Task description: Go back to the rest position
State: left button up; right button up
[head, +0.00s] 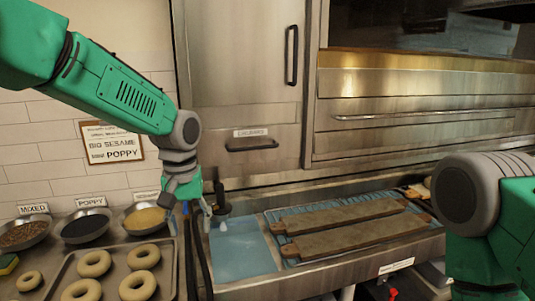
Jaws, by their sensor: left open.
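My left gripper (196,212) hangs at the end of the green left arm, above the edge between the bagel tray and the metal basin. It is open, and I see nothing held in it. My right arm shows at the right edge of the head view, but its gripper is out of sight. Several pale bagels (95,263) lie on a metal tray (169,270) at the lower left.
Bowls of mixed topping (22,235), poppy (86,228) and a yellowish topping (146,219) stand behind the tray. Two long boards (350,238) lie in the basin (295,285). A sponge (8,263) is at far left. Metal cabinets and an oven (420,115) stand behind.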

pick_arm(q)
jog(key=s+a+f+b, duration=0.15)
jog(key=s+f, duration=0.35)
jog(key=f, duration=0.5)
jog(key=s+a+f+m+b, duration=0.1)
jog(key=s+f+b, duration=0.25)
jog(key=f, duration=0.75)
jog(key=s+a+f+b, duration=0.1)
jog(key=s+f, duration=0.5)
jog(key=f, duration=0.4)
jog(key=s+a+f+m+b, duration=0.1)
jog(key=s+a+f, duration=0.3)
jog(key=s, duration=0.6)
jog(key=s+a+f+b, duration=0.4)
jog(key=s+f, duration=0.3)
jog(key=s, duration=0.4)
jog(key=shift+s+a+f+m+t, duration=0.2)
jog(key=shift+f+m+t, duration=0.1)
jog(key=shift+m, duration=0.1)
jog(key=shift+w, duration=0.2)
